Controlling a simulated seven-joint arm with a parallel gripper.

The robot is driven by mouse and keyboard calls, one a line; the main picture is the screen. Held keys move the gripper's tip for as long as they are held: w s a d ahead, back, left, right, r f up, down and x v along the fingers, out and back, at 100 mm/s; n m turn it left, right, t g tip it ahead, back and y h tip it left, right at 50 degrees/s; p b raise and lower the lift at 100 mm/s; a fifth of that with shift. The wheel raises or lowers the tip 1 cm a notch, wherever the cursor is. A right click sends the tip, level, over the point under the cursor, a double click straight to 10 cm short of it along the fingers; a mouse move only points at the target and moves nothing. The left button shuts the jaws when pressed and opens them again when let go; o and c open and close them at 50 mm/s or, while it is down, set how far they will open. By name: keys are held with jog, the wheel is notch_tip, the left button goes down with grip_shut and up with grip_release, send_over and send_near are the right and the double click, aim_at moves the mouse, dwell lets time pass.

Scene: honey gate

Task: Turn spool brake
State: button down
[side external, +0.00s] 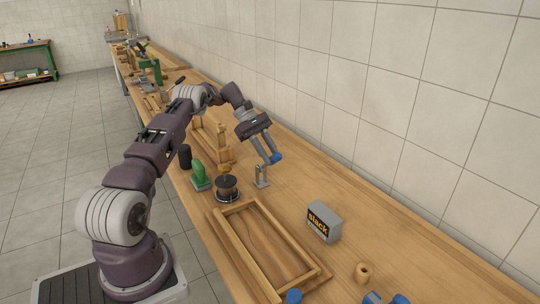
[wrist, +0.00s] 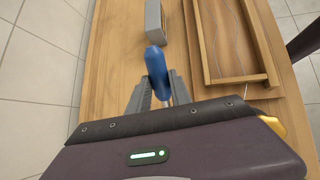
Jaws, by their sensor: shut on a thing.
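My gripper (side external: 271,153) is above the bench, beyond the spool, with its fingers angled down. In the wrist view my gripper (wrist: 160,88) is shut on a blue handle (wrist: 156,66), which sticks out past the fingertips. The blue handle also shows at the fingertips in the side view (side external: 277,158). A dark spool (side external: 228,188) stands on a round base on the bench. A grey metal bracket (side external: 262,177) stands right of the spool, below the blue handle. I cannot tell whether the handle touches the bracket. The spool is not visible in the wrist view.
A wooden frame (side external: 222,222) lies in front of the spool. A grey box (side external: 323,222) marked "slack" stands right of it. A green block-like tool (side external: 201,175) sits left of the spool. A small wooden cylinder (side external: 362,272) and blue items lie nearer. Bench toward the wall is clear.

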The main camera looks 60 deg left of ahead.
jog(key=c, duration=1.2)
grip_release()
jog(key=shift+o, duration=0.2)
